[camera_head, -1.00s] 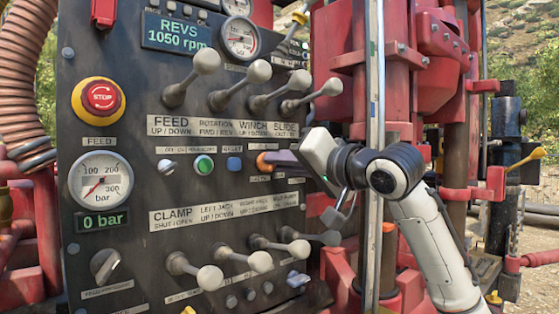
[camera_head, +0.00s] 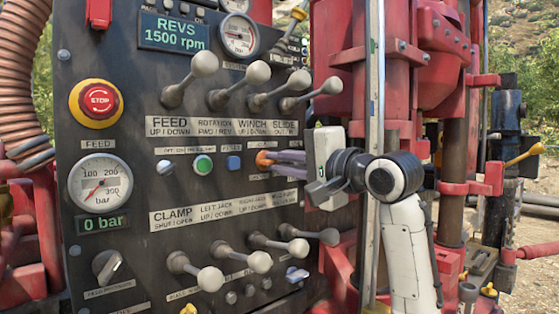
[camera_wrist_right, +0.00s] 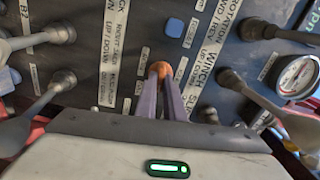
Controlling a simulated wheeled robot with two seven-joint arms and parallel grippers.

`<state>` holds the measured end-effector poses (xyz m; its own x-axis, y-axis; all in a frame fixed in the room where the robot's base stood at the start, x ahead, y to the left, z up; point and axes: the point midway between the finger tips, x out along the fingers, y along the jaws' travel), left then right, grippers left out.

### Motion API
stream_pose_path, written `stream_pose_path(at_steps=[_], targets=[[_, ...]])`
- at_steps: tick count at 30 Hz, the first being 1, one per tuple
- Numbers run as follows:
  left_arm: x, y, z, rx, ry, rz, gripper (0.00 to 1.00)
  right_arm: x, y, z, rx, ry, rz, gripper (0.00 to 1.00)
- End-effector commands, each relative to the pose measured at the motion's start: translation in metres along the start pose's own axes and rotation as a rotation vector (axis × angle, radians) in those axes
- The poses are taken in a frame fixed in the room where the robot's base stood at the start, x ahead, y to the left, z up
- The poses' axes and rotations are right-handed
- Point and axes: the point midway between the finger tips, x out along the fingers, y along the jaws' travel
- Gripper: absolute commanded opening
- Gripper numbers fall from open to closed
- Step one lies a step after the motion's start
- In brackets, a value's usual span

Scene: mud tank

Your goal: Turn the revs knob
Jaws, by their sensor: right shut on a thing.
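The revs knob (camera_head: 264,159) is a small orange knob on the dark control panel, right of the blue button. My right gripper (camera_head: 275,159) reaches it from the right, and its two purple-grey fingers are shut on the knob. In the right wrist view the fingers (camera_wrist_right: 166,95) run up to the orange knob (camera_wrist_right: 160,68) and close on its sides. The fingers hide part of the knob. The revs display (camera_head: 176,33) at the top reads 1500 rpm. My left gripper is not in view.
Several levers stick out above the knob, such as the slide lever (camera_head: 325,88), and more below, such as the lower right lever (camera_head: 322,236). A red stop button (camera_head: 98,101) and a pressure gauge (camera_head: 100,184) reading 0 bar sit at the left.

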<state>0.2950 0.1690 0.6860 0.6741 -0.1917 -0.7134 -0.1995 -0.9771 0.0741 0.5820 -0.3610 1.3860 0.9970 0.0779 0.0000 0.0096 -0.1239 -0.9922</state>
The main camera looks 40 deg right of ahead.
Motion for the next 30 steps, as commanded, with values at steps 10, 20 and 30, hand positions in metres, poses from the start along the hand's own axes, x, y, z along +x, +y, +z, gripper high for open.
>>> stream_pose_path(at_steps=[10, 20, 30], targets=[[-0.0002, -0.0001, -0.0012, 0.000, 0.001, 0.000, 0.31, 0.0003, 0.0012, 0.0006, 0.025, -0.001, 0.003, 0.00], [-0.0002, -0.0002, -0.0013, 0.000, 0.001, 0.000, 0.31, 0.0003, 0.0010, 0.0006, 0.024, -0.001, 0.002, 0.27], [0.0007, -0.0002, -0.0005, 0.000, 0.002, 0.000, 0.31, -0.0030, 0.0004, 0.0001, 0.024, 0.000, -0.001, 0.27]])
